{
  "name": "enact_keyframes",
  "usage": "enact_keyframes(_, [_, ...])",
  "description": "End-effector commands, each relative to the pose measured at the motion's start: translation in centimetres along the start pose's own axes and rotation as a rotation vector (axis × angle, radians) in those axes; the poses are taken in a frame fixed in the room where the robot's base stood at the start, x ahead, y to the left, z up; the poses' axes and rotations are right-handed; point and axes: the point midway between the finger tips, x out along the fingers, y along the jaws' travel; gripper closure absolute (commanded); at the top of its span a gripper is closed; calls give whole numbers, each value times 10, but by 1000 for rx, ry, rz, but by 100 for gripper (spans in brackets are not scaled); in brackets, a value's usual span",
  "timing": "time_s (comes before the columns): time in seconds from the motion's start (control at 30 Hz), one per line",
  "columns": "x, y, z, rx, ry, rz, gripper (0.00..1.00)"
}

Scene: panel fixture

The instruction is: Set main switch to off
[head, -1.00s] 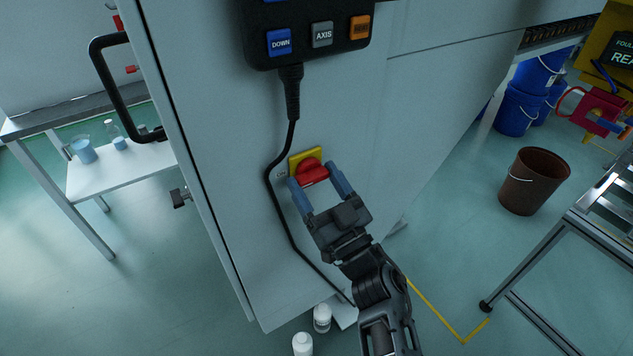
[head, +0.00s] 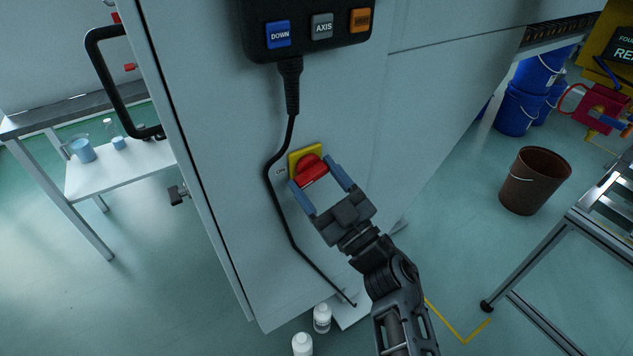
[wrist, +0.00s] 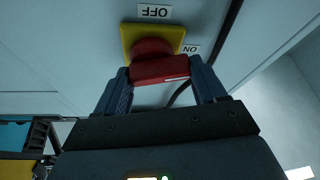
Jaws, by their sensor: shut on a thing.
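The main switch is a red rotary handle (head: 311,168) on a yellow square plate (head: 296,158), fixed to the pale cabinet side. In the wrist view the red handle (wrist: 160,70) stands out from the yellow plate (wrist: 128,37). There, an upside-down OFF label (wrist: 154,11) is beside the plate's upper edge and an ON label (wrist: 190,48) is beside its right edge. My gripper (head: 314,177) is shut on the handle, one blue-grey finger on each side. In the head view the handle slants up to the right.
A black cable (head: 272,185) hangs close to the left of the switch, from a pendant (head: 308,30) with coloured buttons. White bottles (head: 322,318) stand on the floor below. A brown bucket (head: 533,180) and a metal-framed table (head: 600,215) are at right.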

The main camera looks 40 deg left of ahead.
Motion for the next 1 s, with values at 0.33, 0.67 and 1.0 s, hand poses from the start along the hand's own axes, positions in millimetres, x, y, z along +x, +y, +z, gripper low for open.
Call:
enact_keyframes(0.33, [-1, 3, 2, -309, 1, -126, 60])
enact_keyframes(0.67, [-1, 4, 2, -598, 2, -247, 60])
enact_keyframes(1.0, [-1, 5, 2, -887, 2, -368, 60])
